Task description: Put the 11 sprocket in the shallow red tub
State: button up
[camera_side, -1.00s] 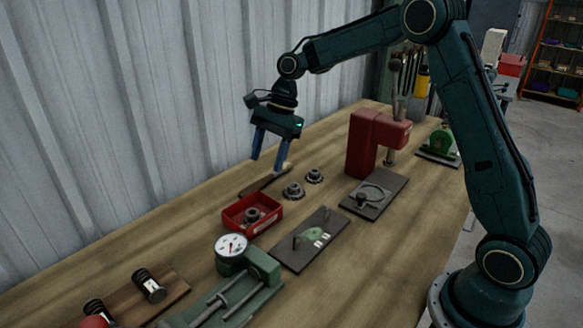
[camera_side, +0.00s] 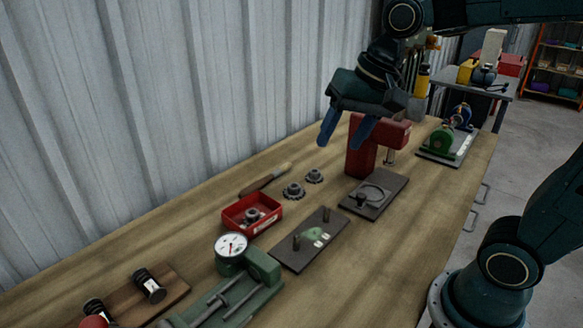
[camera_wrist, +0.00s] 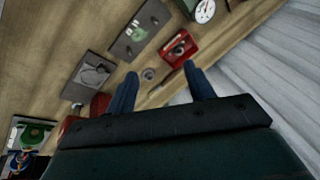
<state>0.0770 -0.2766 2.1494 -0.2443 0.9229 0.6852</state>
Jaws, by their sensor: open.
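The shallow red tub (camera_side: 237,207) stands on the bench in the side view, with one toothed sprocket (camera_side: 252,214) inside it. Two more sprockets lie on the wood beyond it: a larger one (camera_side: 293,190) and a smaller one (camera_side: 314,176). I cannot read any number on them. My gripper (camera_side: 341,142) is open and empty, raised above the bench to the right of the loose sprockets, in front of the red press. In the wrist view, one loose sprocket (camera_wrist: 149,73) shows between my fingertips (camera_wrist: 160,74), farther down; the red tub also shows (camera_wrist: 183,57).
A red press (camera_side: 360,160) stands behind my gripper, with a dark fixture plate (camera_side: 392,186) before it. A wooden-handled tool (camera_side: 264,182) lies beside the sprockets. A plate with two pegs (camera_side: 290,256) and a green dial gauge stand (camera_side: 264,264) are nearer.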

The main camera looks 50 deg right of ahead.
jog(key=s+d+f+n+t+h, duration=0.1)
jog(key=s+n, duration=0.5)
jog(key=s, duration=0.6)
jog(key=shift+s+d+f+t, duration=0.15)
jog(key=shift+d+f+t, duration=0.15)
jog(key=shift+d+f, duration=0.35)
